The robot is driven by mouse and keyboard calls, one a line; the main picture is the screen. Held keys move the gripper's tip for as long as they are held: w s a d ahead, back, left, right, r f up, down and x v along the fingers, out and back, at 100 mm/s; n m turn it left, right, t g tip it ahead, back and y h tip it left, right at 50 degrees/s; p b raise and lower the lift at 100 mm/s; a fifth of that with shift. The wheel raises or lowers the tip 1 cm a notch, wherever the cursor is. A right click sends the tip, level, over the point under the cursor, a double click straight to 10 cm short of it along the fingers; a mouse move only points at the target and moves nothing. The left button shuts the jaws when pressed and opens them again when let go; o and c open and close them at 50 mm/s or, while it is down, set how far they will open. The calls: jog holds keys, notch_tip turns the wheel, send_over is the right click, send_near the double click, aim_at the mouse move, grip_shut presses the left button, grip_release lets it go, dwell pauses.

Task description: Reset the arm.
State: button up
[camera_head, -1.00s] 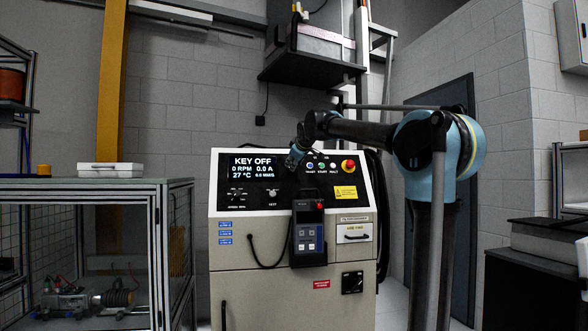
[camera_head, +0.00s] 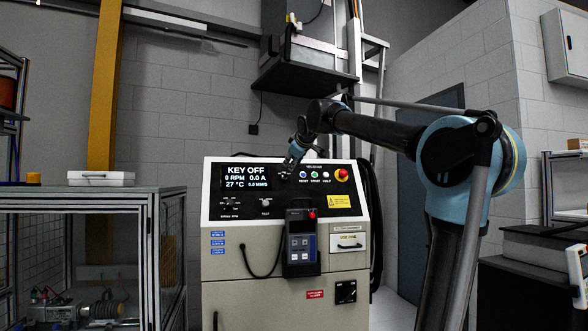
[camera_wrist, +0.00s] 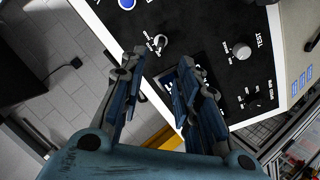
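My arm reaches in from the right of the head view. My gripper (camera_head: 290,165) hangs in front of the upper panel of the beige test console (camera_head: 215,265). In the wrist view my gripper (camera_wrist: 160,64) is open, with a clear gap and nothing between its blue-lined fingers. A small switch (camera_wrist: 160,41) on the black panel lies just beyond the fingertips and looks apart from them. The console screen (camera_head: 248,178) reads KEY OFF, 0 RPM, 0.0 A and 27 °C.
A handheld pendant (camera_head: 301,245) hangs on the console front with a looped cable. A red stop button (camera_head: 341,175) is at the panel's top right. A glazed cage table (camera_head: 95,189) stands left, with a white case (camera_head: 100,178) on top. A wall-mounted box hangs above.

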jog(key=s+d+f+m+g+h, duration=0.1)
jog(key=s+d+f+m+g, duration=0.1)
jog(key=s+d+f, duration=0.55)
jog(key=s+d+f+m+g+h, duration=0.1)
jog(key=s+d+f+m, duration=0.2)
jog(key=f, duration=0.8)
jog(key=s+d+f+m+g+h, duration=0.1)
jog(key=s+d+f+g+h, duration=0.1)
jog(key=s+d+f, duration=0.6)
jog(key=s+d+f+m+g, duration=0.2)
jog(key=s+f+m, duration=0.1)
jog(key=s+f, duration=0.9)
jog(key=s+d+f+m+g, duration=0.3)
jog(key=s+f, duration=0.8)
jog(key=f, duration=1)
jog(key=shift+s+d+g, duration=0.3)
jog(key=shift+s+d, duration=0.05)
jog(key=shift+s, duration=0.05)
jog(key=shift+w+f, duration=0.25)
jog(key=shift+w, duration=0.25)
